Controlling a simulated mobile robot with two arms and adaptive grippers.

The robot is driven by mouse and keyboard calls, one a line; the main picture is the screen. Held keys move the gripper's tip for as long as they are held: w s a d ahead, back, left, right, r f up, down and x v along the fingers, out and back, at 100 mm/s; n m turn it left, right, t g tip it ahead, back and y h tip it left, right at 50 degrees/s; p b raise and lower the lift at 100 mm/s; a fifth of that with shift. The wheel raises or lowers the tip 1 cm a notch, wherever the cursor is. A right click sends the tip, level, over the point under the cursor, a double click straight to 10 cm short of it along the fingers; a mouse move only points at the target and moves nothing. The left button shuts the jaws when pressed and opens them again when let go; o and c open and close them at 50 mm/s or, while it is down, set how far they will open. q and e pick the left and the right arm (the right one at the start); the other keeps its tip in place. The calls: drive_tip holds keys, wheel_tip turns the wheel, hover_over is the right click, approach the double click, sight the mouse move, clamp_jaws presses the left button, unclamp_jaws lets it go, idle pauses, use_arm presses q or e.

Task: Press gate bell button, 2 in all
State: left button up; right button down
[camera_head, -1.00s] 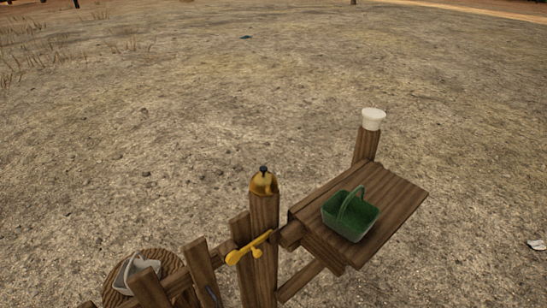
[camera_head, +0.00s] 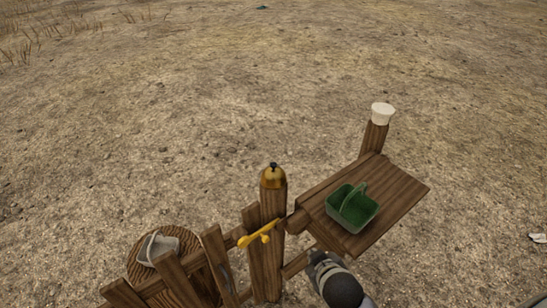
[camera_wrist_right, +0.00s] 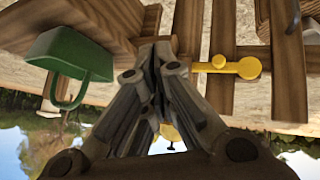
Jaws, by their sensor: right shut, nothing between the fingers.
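The brass gate bell (camera_head: 273,178) with a dark button (camera_head: 273,167) on top sits on an upright wooden gate post (camera_head: 268,245). In the right wrist view, which looks inverted, part of the yellow bell (camera_wrist_right: 170,132) shows between my finger links. My right gripper (camera_head: 317,258) is shut and empty, low in the head view, right of the bell post and in front of the wooden shelf. It is apart from the bell. Its closed fingertips also show in the right wrist view (camera_wrist_right: 158,52).
A yellow latch (camera_head: 258,238) crosses the post below the bell. A green basket (camera_head: 353,213) stands on the wooden shelf (camera_head: 400,190). A white-capped post (camera_head: 382,115) rises behind it. A pale basket (camera_head: 158,249) rests on a round wooden top at left. Open ground lies beyond.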

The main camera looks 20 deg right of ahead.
drive_tip(key=w+a+r+n+t+p, duration=0.15)
drive_tip(key=w+r+t, duration=0.3)
drive_tip(key=r, duration=0.45)
drive_tip(key=w+a+r+n+t+y, duration=0.1)
drive_tip(key=w+r+n+t, duration=0.15)
drive_tip(key=w+r, duration=0.4)
drive_tip(key=w+a+r+n+t, duration=0.1)
drive_tip(key=w+r+t, duration=0.3)
drive_tip(key=r, duration=0.6)
drive_tip(key=w+a+r+n+g+y, duration=0.35)
drive_tip(key=a+r+n+y, duration=0.65)
drive_tip(key=a+n+y, duration=0.65)
drive_tip(key=w+d+f+n+g+h, duration=0.3)
drive_tip(key=w+f+n+g+h, duration=0.1)
drive_tip(key=f+n+g, duration=0.3)
drive_tip(key=w+d+f+h, duration=0.2)
drive_tip(key=d+h, duration=0.2)
drive_tip(key=d, duration=0.3)
drive_tip(key=w+d+f+n+h, duration=0.1)
drive_tip(key=w+d+f+h, duration=0.1)
drive_tip(key=d, duration=0.5)
drive_tip(key=shift+w+d+f+h, duration=0.3)
drive_tip(key=shift+w+d+h, duration=0.1)
drive_tip(key=shift+w+h, duration=0.5)
